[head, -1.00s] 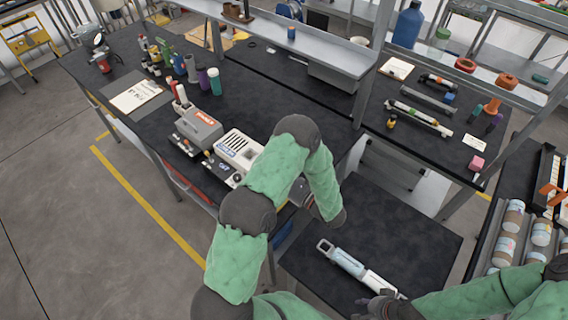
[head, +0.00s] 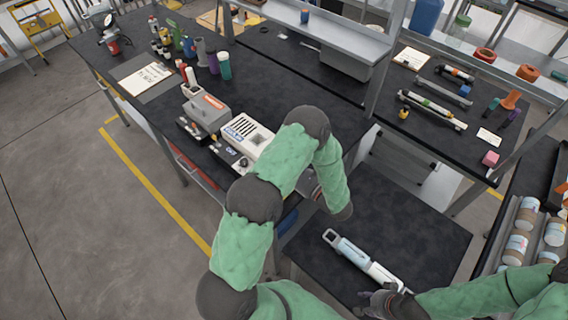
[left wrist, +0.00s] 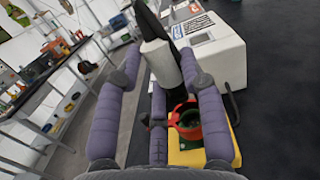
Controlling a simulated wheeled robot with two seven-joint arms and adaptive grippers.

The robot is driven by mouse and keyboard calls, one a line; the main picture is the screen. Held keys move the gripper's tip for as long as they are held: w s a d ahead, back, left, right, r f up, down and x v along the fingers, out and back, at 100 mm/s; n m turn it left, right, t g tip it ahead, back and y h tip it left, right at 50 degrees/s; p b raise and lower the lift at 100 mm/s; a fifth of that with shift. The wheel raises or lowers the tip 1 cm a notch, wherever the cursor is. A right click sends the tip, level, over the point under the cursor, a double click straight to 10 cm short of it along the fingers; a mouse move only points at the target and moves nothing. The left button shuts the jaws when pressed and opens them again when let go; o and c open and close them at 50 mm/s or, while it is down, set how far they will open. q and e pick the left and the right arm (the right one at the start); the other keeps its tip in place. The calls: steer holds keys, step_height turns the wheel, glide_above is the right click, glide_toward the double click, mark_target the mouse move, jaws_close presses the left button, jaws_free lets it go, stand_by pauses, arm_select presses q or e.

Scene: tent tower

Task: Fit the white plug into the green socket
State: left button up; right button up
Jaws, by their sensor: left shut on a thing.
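The white plug (left wrist: 160,63) is between the fingers of my left gripper (left wrist: 163,75) in the left wrist view, with dark parts at its upper end. My left gripper is shut on it. Below it is a red ring-shaped part with a dark green inside, which looks like the green socket (left wrist: 189,121), on a yellow base. I cannot tell whether the plug touches it. In the head view my left arm hides this spot. My right gripper (head: 384,301) is at the bottom, by the end of a white and light blue tool; its fingers are unclear.
A white box-shaped device (head: 245,135) and a grey one (head: 207,112) stand on the black bench beside my left arm. Several bottles and a clipboard (head: 145,78) are farther back. The low black table (head: 420,235) is mostly bare around the tool.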

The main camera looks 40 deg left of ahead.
mark_target(363, 303)
arm_select(q)
steer(key=shift+f+b, duration=1.15)
steer(key=shift+f, duration=0.45)
arm_select(e)
steer(key=shift+f, duration=1.4)
arm_select(q)
steer(key=shift+b, duration=0.35)
arm_select(e)
steer(key=shift+f, duration=0.3)
steer(key=shift+s+f, duration=0.2)
steer(key=shift+f, duration=0.05)
arm_select(q)
steer(key=shift+f+b, duration=0.6)
steer(key=shift+b, duration=0.1)
arm_select(e)
steer(key=shift+f, duration=0.55)
arm_select(q)
steer(key=shift+a+f+b, duration=0.1)
steer(key=shift+f+b, duration=0.3)
steer(key=shift+f, duration=0.05)
arm_select(e)
steer(key=shift+f, duration=0.35)
arm_select(q)
steer(key=shift+r, duration=0.2)
arm_select(e)
steer(key=shift+w+r, duration=0.1)
